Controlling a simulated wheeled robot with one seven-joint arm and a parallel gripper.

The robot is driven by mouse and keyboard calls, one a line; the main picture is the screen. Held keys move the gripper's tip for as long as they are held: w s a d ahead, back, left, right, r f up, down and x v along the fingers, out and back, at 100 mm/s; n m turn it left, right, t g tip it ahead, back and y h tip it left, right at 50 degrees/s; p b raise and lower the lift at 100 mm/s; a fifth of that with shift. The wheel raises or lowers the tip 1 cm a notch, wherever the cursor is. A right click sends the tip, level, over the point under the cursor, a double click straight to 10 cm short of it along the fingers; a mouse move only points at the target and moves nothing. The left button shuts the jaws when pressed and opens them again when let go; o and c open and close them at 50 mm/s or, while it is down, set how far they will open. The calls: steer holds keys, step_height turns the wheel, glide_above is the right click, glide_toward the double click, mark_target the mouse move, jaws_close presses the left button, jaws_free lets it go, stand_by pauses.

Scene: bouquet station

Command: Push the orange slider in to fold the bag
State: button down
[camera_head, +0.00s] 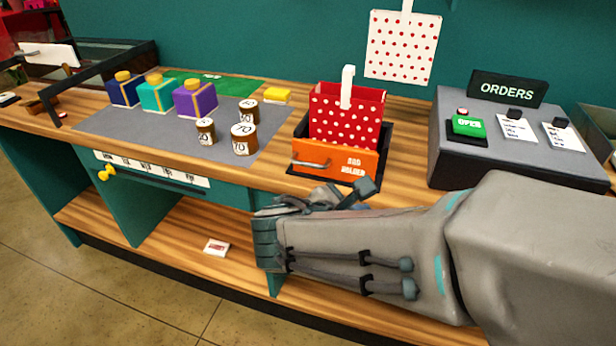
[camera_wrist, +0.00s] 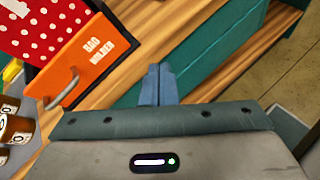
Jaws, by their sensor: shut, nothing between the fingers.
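The orange slider (camera_head: 318,162) is the front panel of the bag holder, with a grey handle on its left part and white lettering on its right. It also shows at the upper left of the wrist view (camera_wrist: 70,75). A red bag with white dots (camera_head: 345,118) stands upright in the black-edged holder behind the slider; part of it shows in the wrist view (camera_wrist: 35,25). My gripper (camera_wrist: 159,72) is shut and empty. It is apart from the slider, in front of the counter and to the right of the slider in the wrist view. My arm hides its fingertips in the head view.
A grey orders console (camera_head: 515,150) stands right of the holder. Several brown-sided round weights (camera_head: 243,139) and blue, teal and purple boxes (camera_head: 195,97) stand on a grey mat left of it. A dotted white sheet (camera_head: 402,48) hangs behind. A lower shelf (camera_head: 185,235) runs below the counter.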

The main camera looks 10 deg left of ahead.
steer(key=s+a+n+t+y+b, duration=0.25)
steer(key=a+n+t+y, duration=0.25)
steer(key=a+n, duration=0.65)
steer(key=m, duration=0.3)
glide_toward(307, 166)
steer(key=shift+n, duration=0.25)
steer(key=w, duration=0.3)
steer(key=w+f+p, duration=0.1)
steer(key=w, duration=0.2)
steer(key=shift+w+d+f, duration=0.15)
steer(key=shift+w+d, duration=0.1)
steer(key=shift+w, duration=0.1)
steer(key=shift+a, duration=0.1)
